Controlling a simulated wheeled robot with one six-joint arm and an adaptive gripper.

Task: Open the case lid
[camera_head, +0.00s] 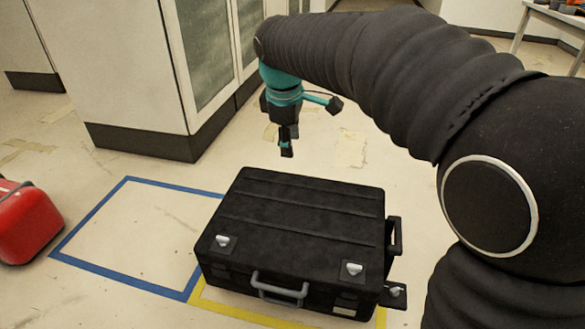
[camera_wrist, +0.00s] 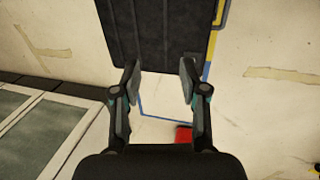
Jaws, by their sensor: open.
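The black case (camera_head: 295,225) lies on the floor with its ribbed lid down. Two silver latches, a left one (camera_head: 222,241) and a right one (camera_head: 353,268), sit near the front edge of the lid. A grey handle (camera_head: 279,288) is on the front side. My gripper (camera_head: 287,152) hangs above and behind the case's far edge, apart from it. In the wrist view my gripper (camera_wrist: 158,78) is open with nothing between its fingers. The case lid (camera_wrist: 158,35) fills the top middle there, beyond the fingertips.
A red case (camera_head: 24,222) stands at the left; part of it shows in the wrist view (camera_wrist: 184,134). A blue taped outline (camera_head: 128,180) encloses bare floor beside the black case. Yellow tape (camera_head: 240,315) runs along its front. A cabinet (camera_head: 115,70) stands behind.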

